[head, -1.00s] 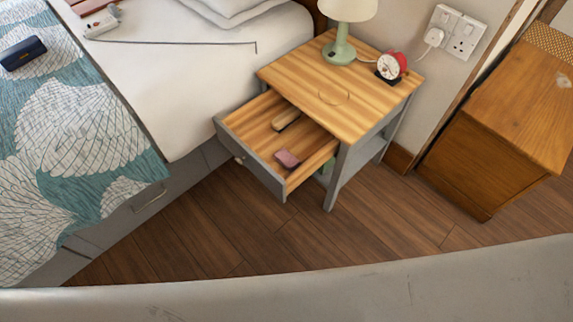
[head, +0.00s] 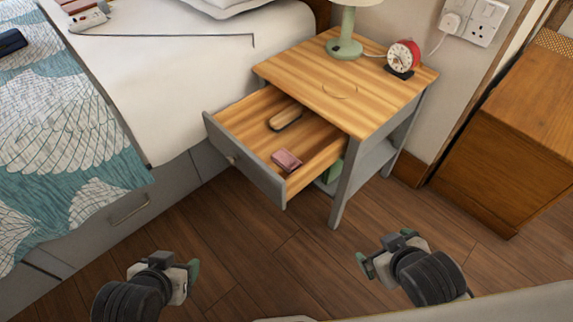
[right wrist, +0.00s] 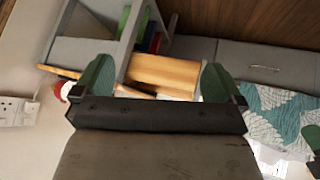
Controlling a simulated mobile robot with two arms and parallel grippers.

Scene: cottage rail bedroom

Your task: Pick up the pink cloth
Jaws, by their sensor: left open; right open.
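The pink cloth (head: 286,160) is a small folded bundle lying in the front right part of the open drawer (head: 242,170) of the bedside table. My left gripper (head: 172,266) is open and empty, low over the floor in front of the bed and drawer. My right gripper (head: 388,252) is open and empty, in front of and to the right of the drawer. In the right wrist view its green fingers (right wrist: 158,82) are wide apart with nothing between them. I cannot make out the cloth in that view.
A brown brush-like object (head: 285,117) lies deeper in the drawer. A lamp (head: 345,35) and a red alarm clock (head: 402,56) stand on the tabletop (head: 330,75). The bed (head: 180,110) is at left, a wooden cabinet (head: 500,140) at right. The floor (head: 270,250) between is clear.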

